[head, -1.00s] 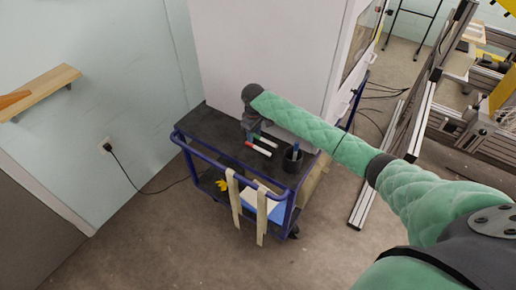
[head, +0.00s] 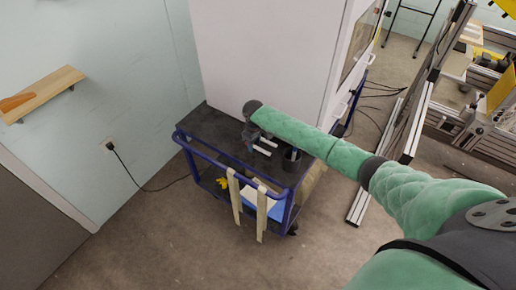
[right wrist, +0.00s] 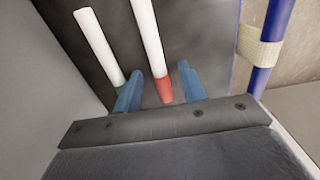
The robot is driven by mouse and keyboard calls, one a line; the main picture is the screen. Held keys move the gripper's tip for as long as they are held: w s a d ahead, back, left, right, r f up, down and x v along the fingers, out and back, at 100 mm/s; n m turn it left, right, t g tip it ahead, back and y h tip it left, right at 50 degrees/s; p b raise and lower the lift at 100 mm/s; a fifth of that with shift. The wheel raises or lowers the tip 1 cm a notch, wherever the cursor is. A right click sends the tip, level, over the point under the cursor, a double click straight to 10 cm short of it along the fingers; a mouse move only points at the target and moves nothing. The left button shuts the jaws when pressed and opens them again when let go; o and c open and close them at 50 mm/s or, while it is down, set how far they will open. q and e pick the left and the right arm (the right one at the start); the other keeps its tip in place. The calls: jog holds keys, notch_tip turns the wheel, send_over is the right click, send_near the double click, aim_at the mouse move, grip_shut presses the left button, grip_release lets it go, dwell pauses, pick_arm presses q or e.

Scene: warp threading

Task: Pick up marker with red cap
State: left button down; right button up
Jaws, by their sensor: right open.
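The marker with the red cap (right wrist: 151,45) is white-bodied and lies on the dark cart top. In the right wrist view its red cap (right wrist: 164,90) shows between my right gripper's two blue fingers (right wrist: 160,92), which are apart. Whether they touch it cannot be told. A second white marker with a green cap (right wrist: 98,45) lies to the left, its cap close to the left finger. In the head view my right gripper (head: 249,144) is low over the cart top and hides the caps; the white marker bodies (head: 262,150) stick out to its right. My left gripper is not in view.
The cart (head: 213,124) has a blue rail frame. A dark cup (head: 292,159) stands on its top, right of the markers. A white cabinet (head: 265,60) stands close behind the cart. Pale strips (head: 261,212) hang over the front rail.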

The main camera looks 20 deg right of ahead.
grip_shut()
jog(key=shift+r, duration=0.1)
dwell(0.5)
